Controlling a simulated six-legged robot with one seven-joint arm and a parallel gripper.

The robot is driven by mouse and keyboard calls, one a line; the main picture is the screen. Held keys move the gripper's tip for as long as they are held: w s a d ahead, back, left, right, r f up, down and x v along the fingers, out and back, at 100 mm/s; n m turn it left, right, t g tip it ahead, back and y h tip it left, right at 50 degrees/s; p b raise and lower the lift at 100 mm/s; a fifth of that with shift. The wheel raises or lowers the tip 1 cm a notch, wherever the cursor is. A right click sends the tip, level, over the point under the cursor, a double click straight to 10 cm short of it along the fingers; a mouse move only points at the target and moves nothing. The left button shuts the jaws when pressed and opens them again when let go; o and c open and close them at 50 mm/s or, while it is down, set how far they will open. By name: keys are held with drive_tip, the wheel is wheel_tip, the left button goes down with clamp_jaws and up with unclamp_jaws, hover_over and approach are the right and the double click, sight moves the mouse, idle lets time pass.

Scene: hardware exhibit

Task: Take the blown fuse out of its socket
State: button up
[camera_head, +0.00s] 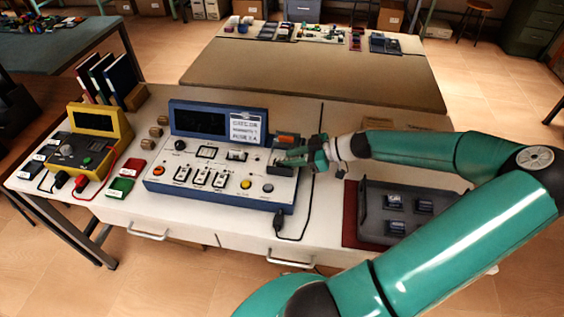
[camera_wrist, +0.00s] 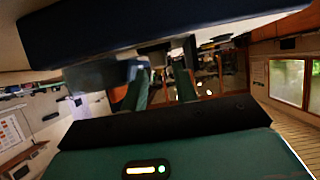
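The test device (camera_head: 222,165) is a white-topped box with blue sides and a raised dark display, standing on the white bench. A dark block (camera_head: 280,168) sits at its right end, where I take the fuse socket to be. My gripper (camera_head: 284,157) reaches in from the right with its fingertips at this block, and they cover part of it. In the wrist view my gripper (camera_wrist: 160,82) shows two green fingers apart, with a gap between them. The fuse cannot be made out in either view, and contact is unclear.
A yellow meter (camera_head: 92,142) with cables stands at the left of the bench. A dark tray (camera_head: 398,212) with small blue-grey parts lies at the right. A black cable (camera_head: 308,190) runs beside the device. A red block (camera_head: 133,167) and a green block (camera_head: 121,187) lie left of it.

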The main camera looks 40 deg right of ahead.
drive_tip(key=shift+x, duration=1.2)
clamp_jaws()
drive_tip(key=shift+r, duration=0.15)
